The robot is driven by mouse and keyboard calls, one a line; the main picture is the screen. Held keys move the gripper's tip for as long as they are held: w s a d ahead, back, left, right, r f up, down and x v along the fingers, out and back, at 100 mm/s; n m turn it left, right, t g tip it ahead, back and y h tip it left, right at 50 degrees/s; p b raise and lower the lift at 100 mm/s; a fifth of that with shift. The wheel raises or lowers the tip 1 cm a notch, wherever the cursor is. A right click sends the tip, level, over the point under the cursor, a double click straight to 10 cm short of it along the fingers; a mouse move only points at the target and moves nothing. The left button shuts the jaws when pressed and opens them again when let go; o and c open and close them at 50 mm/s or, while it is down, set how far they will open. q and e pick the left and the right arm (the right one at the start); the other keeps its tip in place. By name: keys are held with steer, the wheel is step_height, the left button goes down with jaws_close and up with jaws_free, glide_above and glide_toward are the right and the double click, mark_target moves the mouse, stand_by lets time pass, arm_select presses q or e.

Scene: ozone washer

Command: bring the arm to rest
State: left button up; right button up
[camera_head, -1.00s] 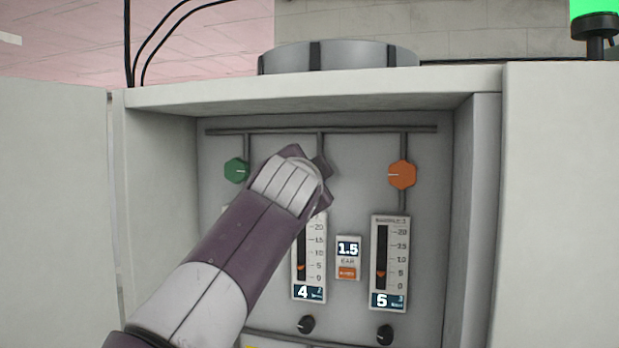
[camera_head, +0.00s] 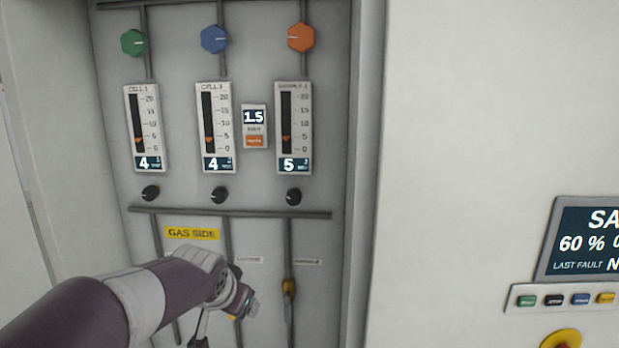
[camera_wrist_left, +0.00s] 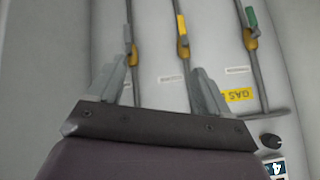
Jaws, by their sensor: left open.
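My left arm comes in from the lower left of the head view. Its gripper (camera_head: 226,322) is low in front of the gas panel, below the yellow GAS SIDE label (camera_head: 193,234). In the wrist view the two grey fingers of the left gripper (camera_wrist_left: 157,88) stand wide apart with nothing between them. The panel's pipes show beyond the fingertips, and I see no contact. My right arm and gripper are not in view.
The recessed panel has green (camera_head: 134,42), blue (camera_head: 214,39) and orange (camera_head: 301,37) knobs above flow meters. Small black knobs (camera_head: 219,195) sit below. A yellow valve (camera_head: 289,287) is right of my gripper. A cabinet wall (camera_head: 450,130) borders the recess.

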arm_select(q)
steer(key=s+a+f+n+g+b, duration=0.1)
steer(key=s+f+g+b, duration=0.1)
steer(key=s+f, duration=0.5)
steer(key=s+a+f+n+g+b, duration=0.1)
steer(key=s+f+b, duration=0.4)
steer(key=f, duration=0.9)
steer(key=s+a+f+n+g+b, duration=0.1)
steer(key=s+f+g+b, duration=0.3)
steer(key=s+f, duration=0.6)
steer(key=shift+a+f+n, duration=0.3)
steer(key=shift+f+n, duration=0.2)
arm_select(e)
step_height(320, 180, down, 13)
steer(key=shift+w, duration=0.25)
arm_select(q)
steer(key=shift+s, duration=0.1)
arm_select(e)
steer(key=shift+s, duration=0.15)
